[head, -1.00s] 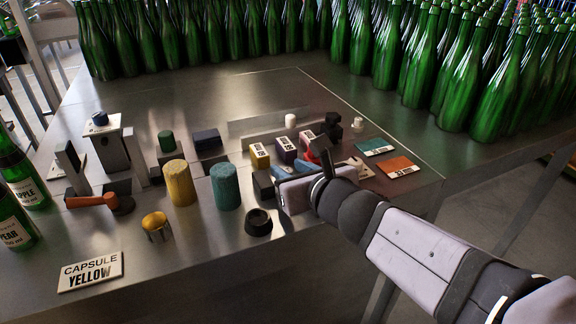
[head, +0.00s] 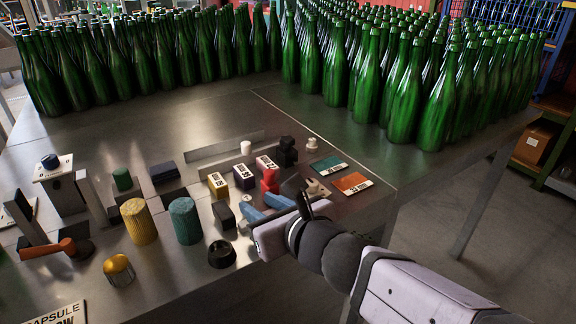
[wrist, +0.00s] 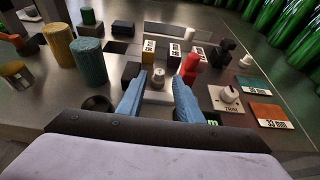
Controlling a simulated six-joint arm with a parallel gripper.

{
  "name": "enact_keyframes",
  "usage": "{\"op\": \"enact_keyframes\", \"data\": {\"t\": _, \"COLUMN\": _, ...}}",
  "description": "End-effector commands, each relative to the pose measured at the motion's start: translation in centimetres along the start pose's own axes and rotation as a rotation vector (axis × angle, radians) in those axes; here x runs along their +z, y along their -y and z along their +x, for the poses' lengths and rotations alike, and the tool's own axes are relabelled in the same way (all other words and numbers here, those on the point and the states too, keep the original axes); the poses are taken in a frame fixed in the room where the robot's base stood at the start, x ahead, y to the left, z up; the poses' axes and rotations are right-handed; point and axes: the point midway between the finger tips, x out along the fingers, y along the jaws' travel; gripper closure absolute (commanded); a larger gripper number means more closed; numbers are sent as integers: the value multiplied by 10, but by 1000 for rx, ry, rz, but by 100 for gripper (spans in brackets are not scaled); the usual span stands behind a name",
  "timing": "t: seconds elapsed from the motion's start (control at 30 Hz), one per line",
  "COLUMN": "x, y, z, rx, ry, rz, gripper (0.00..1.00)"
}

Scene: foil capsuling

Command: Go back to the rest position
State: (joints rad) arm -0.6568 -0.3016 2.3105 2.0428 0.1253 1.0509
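My gripper (head: 262,206) hangs over the front right part of the metal table (head: 190,120). In the wrist view my gripper (wrist: 158,88) shows two blue fingers set well apart, with nothing held between them. A small round metal piece (wrist: 158,77) shows beyond the gap, apart from the fingers. A red piece (head: 269,181) stands just behind the fingers, and a dark ring (head: 221,254) lies to their left. The yellow cylinder (head: 139,221) and teal cylinder (head: 185,220) stand further left.
Small labelled boxes (head: 243,177) stand behind my gripper. Teal (head: 328,165) and orange (head: 352,182) cards lie to its right. A yellow-topped capsule (head: 118,268) and a sign (head: 62,314) are at the front left. Green bottles (head: 400,95) crowd the back.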

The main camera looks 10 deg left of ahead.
Motion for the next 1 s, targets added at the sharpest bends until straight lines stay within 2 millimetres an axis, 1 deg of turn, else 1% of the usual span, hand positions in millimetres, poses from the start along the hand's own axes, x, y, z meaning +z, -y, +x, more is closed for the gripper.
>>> {"op": "enact_keyframes", "data": {"t": 0.13, "x": 2, "y": 4, "z": -1, "rx": -5, "ry": -3, "rz": -47, "gripper": 68}}
{"op": "enact_keyframes", "data": {"t": 0.27, "x": 6, "y": 15, "z": -5, "rx": -17, "ry": -17, "rz": -198, "gripper": 68}}
{"op": "enact_keyframes", "data": {"t": 0.37, "x": 9, "y": 29, "z": -10, "rx": -30, "ry": -43, "rz": -395, "gripper": 68}}
{"op": "enact_keyframes", "data": {"t": 0.47, "x": 10, "y": 47, "z": -16, "rx": -36, "ry": -85, "rz": -644, "gripper": 68}}
{"op": "enact_keyframes", "data": {"t": 0.6, "x": 6, "y": 73, "z": -28, "rx": -27, "ry": -165, "rz": -1003, "gripper": 68}}
{"op": "enact_keyframes", "data": {"t": 0.67, "x": 3, "y": 84, "z": -33, "rx": -15, "ry": -203, "rz": -1145, "gripper": 68}}
{"op": "enact_keyframes", "data": {"t": 0.9, "x": -10, "y": 130, "z": -59, "rx": 77, "ry": -374, "rz": -1673, "gripper": 68}}
{"op": "enact_keyframes", "data": {"t": 1.0, "x": -47, "y": 145, "z": -69, "rx": 200, "ry": -460, "rz": -1858, "gripper": 68}}
